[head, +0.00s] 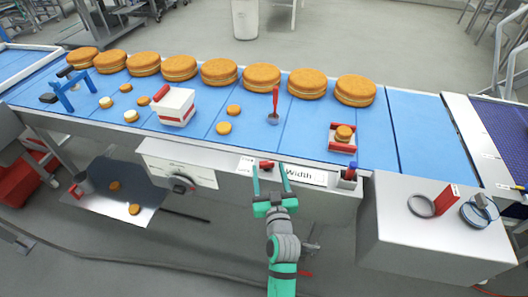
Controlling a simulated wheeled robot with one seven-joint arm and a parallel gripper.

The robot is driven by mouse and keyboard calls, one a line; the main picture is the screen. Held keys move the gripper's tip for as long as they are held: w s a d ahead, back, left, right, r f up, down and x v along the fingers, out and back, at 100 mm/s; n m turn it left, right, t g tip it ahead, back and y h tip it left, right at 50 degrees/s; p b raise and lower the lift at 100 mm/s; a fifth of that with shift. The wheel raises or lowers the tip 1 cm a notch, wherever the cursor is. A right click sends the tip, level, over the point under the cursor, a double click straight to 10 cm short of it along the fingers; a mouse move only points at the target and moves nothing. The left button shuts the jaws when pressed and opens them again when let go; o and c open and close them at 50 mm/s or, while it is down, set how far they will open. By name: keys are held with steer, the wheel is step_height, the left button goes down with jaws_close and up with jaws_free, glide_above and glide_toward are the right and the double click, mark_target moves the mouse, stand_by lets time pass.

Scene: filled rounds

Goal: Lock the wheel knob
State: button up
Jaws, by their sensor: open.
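My gripper (270,172) is open, with its two teal fingers pointing toward the front side of the conveyor. A small red knob with a dark base (267,165) shows between the fingertips, left of a label reading "Width" (305,176). I cannot tell whether the fingers touch it. A dark round wheel (182,184) is on the white box under the conveyor's front edge, left of the gripper. A red-topped dark knob (348,174) stands at the right end of the label. I cannot tell which of these is the wheel knob, or whether any is locked.
The blue conveyor (390,140) carries several large orange rounds (262,77), small rounds, a white-and-red box (175,107), a red-handled tool (274,104) and a red tray (342,147). A grey cabinet (430,245) stands right, a metal chute (115,180) left. Floor in front is mostly clear.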

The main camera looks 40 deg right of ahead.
steer(key=x, duration=0.8)
steer(key=shift+w, duration=0.2)
steer(key=c, duration=1.1)
